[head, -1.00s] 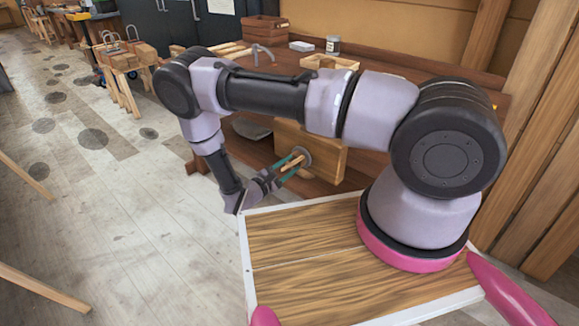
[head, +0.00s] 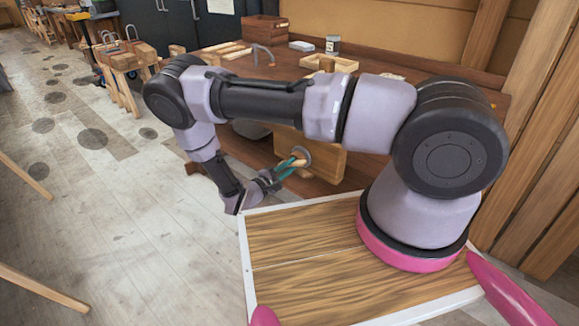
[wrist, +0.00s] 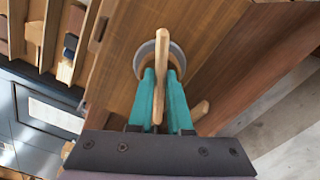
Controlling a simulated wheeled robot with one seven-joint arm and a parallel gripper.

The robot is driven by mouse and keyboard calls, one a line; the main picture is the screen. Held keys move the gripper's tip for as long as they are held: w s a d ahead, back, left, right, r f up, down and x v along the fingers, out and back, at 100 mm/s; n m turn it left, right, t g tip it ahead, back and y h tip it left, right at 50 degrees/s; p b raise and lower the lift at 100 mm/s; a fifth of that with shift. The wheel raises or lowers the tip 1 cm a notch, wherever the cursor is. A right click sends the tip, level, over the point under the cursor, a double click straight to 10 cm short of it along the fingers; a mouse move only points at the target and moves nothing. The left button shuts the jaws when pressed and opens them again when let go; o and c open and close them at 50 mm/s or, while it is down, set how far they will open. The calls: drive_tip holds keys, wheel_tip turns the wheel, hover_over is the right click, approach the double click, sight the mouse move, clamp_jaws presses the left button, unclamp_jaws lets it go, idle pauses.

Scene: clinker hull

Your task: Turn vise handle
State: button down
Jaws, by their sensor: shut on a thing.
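The vise (head: 330,162) is a thick wooden jaw on the front of the workbench, with a round grey metal collar (head: 303,153) on its face. Its handle is a pale wooden bar (head: 299,163). In the wrist view the handle (wrist: 162,52) stands upright in the picture, across the collar (wrist: 146,58). My gripper (head: 285,169) has teal fingers. They are shut on the handle, one on each side of it, close in front of the collar. The handle's lower part lies between the fingers.
The workbench top (head: 385,68) holds a wooden tray (head: 337,64), a jar (head: 332,45), a brown crate (head: 265,29) and a curved grey tool (head: 263,52). Open floor (head: 110,220) lies to the left. Another wooden peg (wrist: 200,110) shows beside the fingers.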

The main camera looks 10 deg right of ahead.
drive_tip(key=m, duration=0.3)
drive_tip(key=shift+s+a+f+m, duration=0.1)
drive_tip(key=shift+f+m, duration=0.05)
drive_tip(key=shift+m, duration=0.45)
drive_tip(key=shift+s+f, duration=0.1)
drive_tip(key=shift+f, duration=0.05)
idle(0.7)
drive_tip(key=c, duration=0.9)
unclamp_jaws()
drive_tip(key=shift+o, duration=0.2)
drive_tip(key=shift+a, duration=0.1)
drive_tip(key=v, duration=1)
drive_tip(key=shift+s+a, duration=0.15)
drive_tip(key=shift+a, duration=0.05)
